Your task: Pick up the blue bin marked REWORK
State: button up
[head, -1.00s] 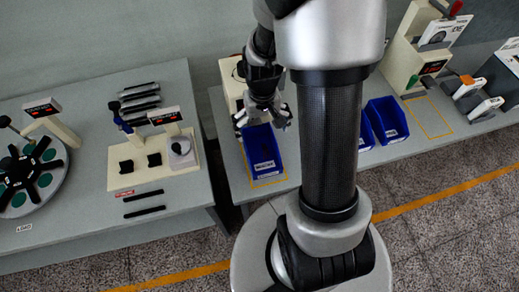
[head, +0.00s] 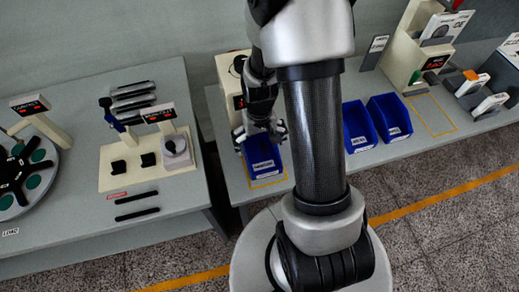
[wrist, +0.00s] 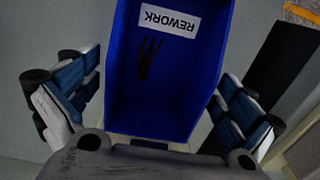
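The blue bin marked REWORK (head: 264,164) stands in a yellow outline on the table, left of my arm in the head view. It fills the middle of the wrist view (wrist: 195,70), with its white REWORK label upside down and a few dark, thin items inside. My gripper (head: 262,133) is at the bin's far end. In the wrist view its fingers are spread, one on each side of the bin. A narrow gap shows at the left finger; contact at the right finger is unclear.
Two more blue bins (head: 357,127) (head: 389,118) stand right of my arm. A beige machine (head: 234,80) is close behind my gripper. An empty yellow outline (head: 432,115) lies farther right. A separate table (head: 70,240) with fixtures is at the left.

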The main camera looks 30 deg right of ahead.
jog(key=c, duration=1.1)
jog(key=shift+r, duration=0.2)
